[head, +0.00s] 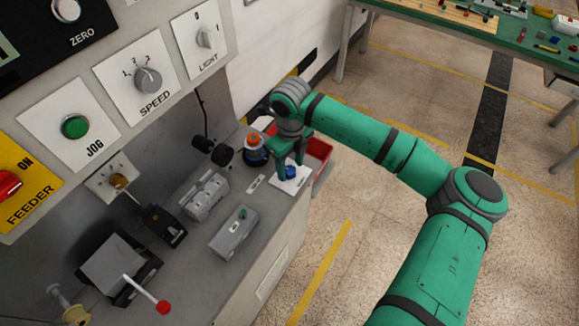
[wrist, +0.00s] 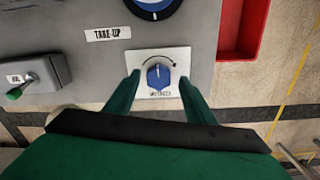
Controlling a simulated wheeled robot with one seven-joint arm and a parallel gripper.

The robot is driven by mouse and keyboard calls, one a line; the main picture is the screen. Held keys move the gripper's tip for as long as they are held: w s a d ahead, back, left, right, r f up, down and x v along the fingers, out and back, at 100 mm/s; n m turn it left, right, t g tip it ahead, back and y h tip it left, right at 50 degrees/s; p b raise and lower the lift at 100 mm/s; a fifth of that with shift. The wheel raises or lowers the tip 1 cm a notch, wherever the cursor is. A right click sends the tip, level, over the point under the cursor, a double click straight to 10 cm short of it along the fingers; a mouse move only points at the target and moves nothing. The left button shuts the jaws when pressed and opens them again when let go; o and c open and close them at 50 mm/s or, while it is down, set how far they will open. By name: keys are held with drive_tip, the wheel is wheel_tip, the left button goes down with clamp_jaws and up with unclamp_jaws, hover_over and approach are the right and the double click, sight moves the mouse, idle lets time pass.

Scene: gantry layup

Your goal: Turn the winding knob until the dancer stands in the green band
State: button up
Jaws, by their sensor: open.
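A blue knob (wrist: 158,77) with a white pointer line sits on a white plate (wrist: 143,57) with a curved arrow; its small label is hard to read. The knob also shows in the head view (head: 290,171), at the right end of the grey bench. My gripper (wrist: 159,80) is open, its green fingers on the left and right of the knob with gaps visible. In the head view my gripper (head: 291,163) points down over the plate. I cannot make out a dancer or a green band in either view.
A red bin (head: 318,153) stands just right of the plate; it also shows in the wrist view (wrist: 241,30). A round orange and blue part (head: 255,148) stands left of the knob, near the TAKE-UP label (wrist: 108,34). Grey boxes (head: 234,232) and a red-tipped lever (head: 162,307) are further left.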

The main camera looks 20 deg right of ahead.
drive_tip(key=shift+a+f, duration=0.15)
drive_tip(key=shift+f, duration=0.4)
drive_tip(key=c, duration=1.1)
drive_tip(key=shift+o, duration=0.2)
